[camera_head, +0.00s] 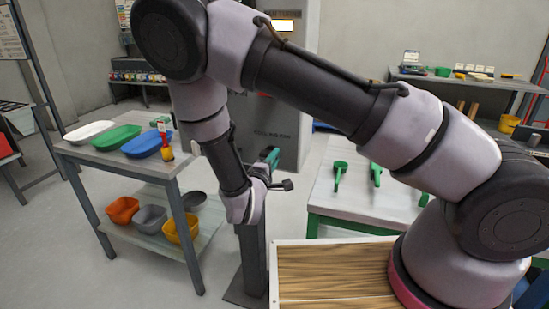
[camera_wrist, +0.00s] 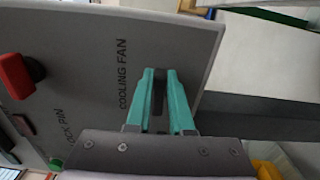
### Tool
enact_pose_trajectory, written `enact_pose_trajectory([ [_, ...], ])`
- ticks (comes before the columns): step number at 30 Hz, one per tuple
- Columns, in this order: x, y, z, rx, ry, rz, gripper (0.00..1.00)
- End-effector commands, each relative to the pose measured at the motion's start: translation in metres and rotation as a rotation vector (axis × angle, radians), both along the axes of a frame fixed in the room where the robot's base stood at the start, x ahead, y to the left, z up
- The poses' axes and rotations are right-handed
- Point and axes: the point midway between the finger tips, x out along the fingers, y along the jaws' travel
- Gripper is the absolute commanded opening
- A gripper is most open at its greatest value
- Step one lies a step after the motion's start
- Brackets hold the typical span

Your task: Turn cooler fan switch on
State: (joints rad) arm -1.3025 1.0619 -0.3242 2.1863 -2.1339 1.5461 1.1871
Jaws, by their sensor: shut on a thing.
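In the wrist view, a grey control panel (camera_wrist: 85,85) carries the printed label COOLING FAN (camera_wrist: 122,75). The dark cooler fan switch (camera_wrist: 159,92) is beside that label, between the teal fingers of my gripper (camera_wrist: 160,80). My gripper is shut on the switch, and the fingers hide most of it, so its on or off position cannot be told. In the head view, my gripper (camera_head: 271,157) is a small teal shape near the post, and my wrist hides the switch.
A red knob (camera_wrist: 18,76) and a LOCK PIN label (camera_wrist: 66,137) are on the same panel. A grey post (camera_head: 252,262) stands below my wrist.

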Motion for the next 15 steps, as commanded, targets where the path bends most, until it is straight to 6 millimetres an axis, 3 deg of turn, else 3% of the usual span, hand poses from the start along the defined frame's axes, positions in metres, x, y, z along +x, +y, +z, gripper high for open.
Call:
enact_pose_trajectory([
  [15, -0.0008, 0.0000, -0.0025, 0.053, -0.016, 0.001, 0.00],
])
